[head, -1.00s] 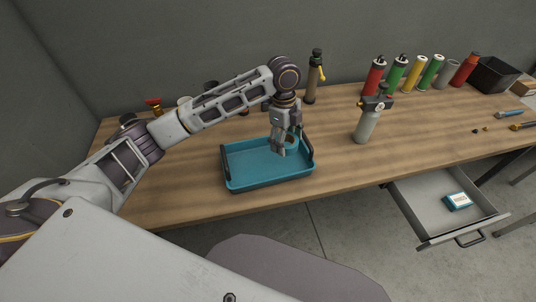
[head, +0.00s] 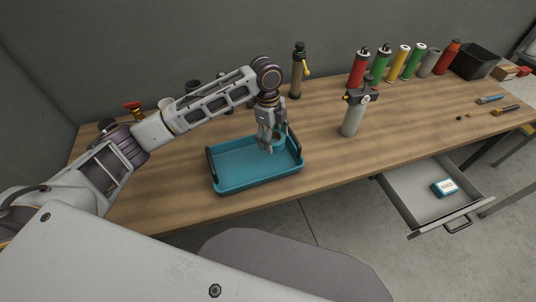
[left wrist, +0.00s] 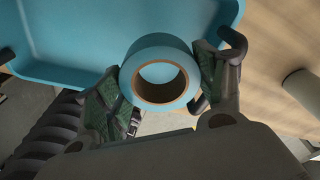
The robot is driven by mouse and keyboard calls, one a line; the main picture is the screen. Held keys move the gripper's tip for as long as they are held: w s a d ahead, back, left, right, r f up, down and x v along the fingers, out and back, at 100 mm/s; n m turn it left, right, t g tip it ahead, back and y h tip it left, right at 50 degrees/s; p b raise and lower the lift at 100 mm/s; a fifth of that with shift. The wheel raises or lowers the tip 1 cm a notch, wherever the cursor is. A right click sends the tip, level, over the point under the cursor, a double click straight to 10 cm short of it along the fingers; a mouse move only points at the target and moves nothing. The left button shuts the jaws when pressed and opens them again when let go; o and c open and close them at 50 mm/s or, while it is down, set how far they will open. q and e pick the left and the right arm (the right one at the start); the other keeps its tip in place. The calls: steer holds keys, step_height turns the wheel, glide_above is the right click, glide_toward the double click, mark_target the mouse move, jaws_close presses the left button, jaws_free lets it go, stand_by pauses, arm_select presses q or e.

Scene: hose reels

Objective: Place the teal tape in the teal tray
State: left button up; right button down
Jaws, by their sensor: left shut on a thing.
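The teal tape (left wrist: 160,73) is a roll with a brown core. My left gripper (left wrist: 157,85) is shut on it, one finger on each side in the left wrist view. The teal tray (head: 235,165) has dark handles and stands on the wooden table near its front edge. In the head view my left gripper (head: 269,148) is over the right part of the tray, with the tape (head: 281,138) partly hidden by the fingers. I cannot tell whether the tape touches the tray floor. My right gripper is not in view.
Several coloured cylinders (head: 380,65) and a black bin (head: 475,62) are at the back right. An open drawer (head: 410,200) holds a small teal box (head: 444,187). A dark cylinder (head: 297,75) stands behind the gripper.

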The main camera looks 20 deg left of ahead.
mark_target(274, 158)
arm_select(q)
steer(key=shift+f, duration=1.35)
steer(key=shift+f, duration=0.1)
steer(key=shift+f, duration=2.4)
steer(key=shift+f, duration=0.1)
steer(key=o, duration=0.8)
steer(key=shift+c, duration=0.2)
steer(key=shift+w+a+r, duration=0.1)
steer(key=shift+a+r, duration=0.15)
steer(key=shift+r, duration=1.75)
steer(key=shift+w+a+r, duration=0.1)
steer(key=shift+a+r, duration=0.1)
steer(key=shift+r, duration=1.85)
steer(key=shift+a+r, duration=0.25)
steer(key=shift+r, duration=1.75)
